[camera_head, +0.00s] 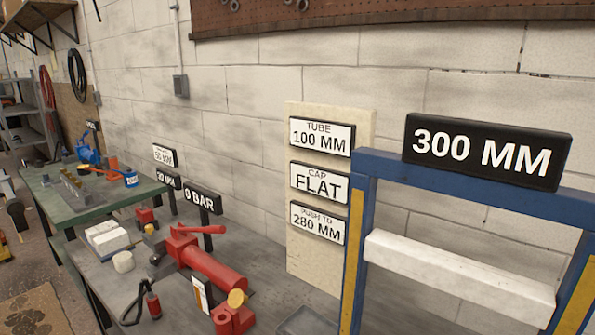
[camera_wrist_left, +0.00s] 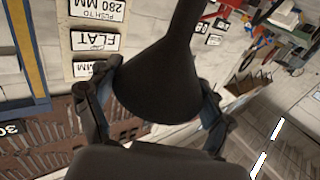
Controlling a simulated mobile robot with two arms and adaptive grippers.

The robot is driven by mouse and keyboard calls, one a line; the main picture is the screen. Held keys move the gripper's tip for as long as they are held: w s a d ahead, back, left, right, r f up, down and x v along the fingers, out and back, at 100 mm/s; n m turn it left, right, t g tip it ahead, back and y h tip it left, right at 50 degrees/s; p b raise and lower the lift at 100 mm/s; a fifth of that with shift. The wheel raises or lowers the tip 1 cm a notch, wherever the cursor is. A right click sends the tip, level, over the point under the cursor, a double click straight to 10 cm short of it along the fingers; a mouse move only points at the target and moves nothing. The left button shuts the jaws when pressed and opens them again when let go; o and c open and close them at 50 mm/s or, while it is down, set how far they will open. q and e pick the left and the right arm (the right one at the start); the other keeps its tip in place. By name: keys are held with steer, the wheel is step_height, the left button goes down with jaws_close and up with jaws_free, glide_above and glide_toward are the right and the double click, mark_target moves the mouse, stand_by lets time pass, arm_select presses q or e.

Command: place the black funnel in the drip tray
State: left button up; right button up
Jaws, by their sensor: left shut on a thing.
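The black funnel (camera_wrist_left: 160,88) fills the middle of the left wrist view, its wide cone towards the bottom and its narrow spout towards the top of the picture. My left gripper (camera_wrist_left: 161,80) is shut on the funnel, with one finger on each side of the cone. Neither the funnel nor my left gripper shows in the head view. A shallow grey tray (camera_head: 308,322), which looks like the drip tray, is partly cut off at the bottom edge of the head view, left of the blue frame's post. My right gripper is not in view.
A blue press frame (camera_head: 357,250) with a white crossbar (camera_head: 455,275) and a "300 MM" sign (camera_head: 487,150) stands at the right. A red hydraulic pump (camera_head: 205,262) lies on the bench left of the tray. A sign board (camera_head: 300,250) stands behind.

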arm_select(q)
steer(key=shift+s+a+r+y, duration=0.1)
steer(key=shift+s+r+y, duration=0.15)
steer(key=shift+s, duration=0.3)
steer(key=w, duration=0.1)
steer(key=w+f+m+h+b, duration=0.1)
steer(key=w, duration=0.1)
steer(key=w+h, duration=0.1)
steer(key=shift+w+a+f+m+h+b, duration=0.2)
steer(key=shift+a+f+m+h+b, duration=0.05)
steer(key=shift+a+f+m+b, duration=0.1)
steer(key=w+a+r+h+b, duration=0.2)
steer(key=w+a+r, duration=0.2)
steer(key=w+a, duration=0.5)
steer(key=shift+w+a+r+m+g+b, duration=0.3)
steer(key=shift+w+a+r+m+b, duration=0.05)
steer(key=shift+w+r+m, duration=0.1)
steer(key=w+d+f, duration=0.9)
steer(key=d+f, duration=0.1)
steer(key=f, duration=0.2)
steer(key=shift+w+f+b, duration=0.35)
steer(key=shift+f, duration=0.05)
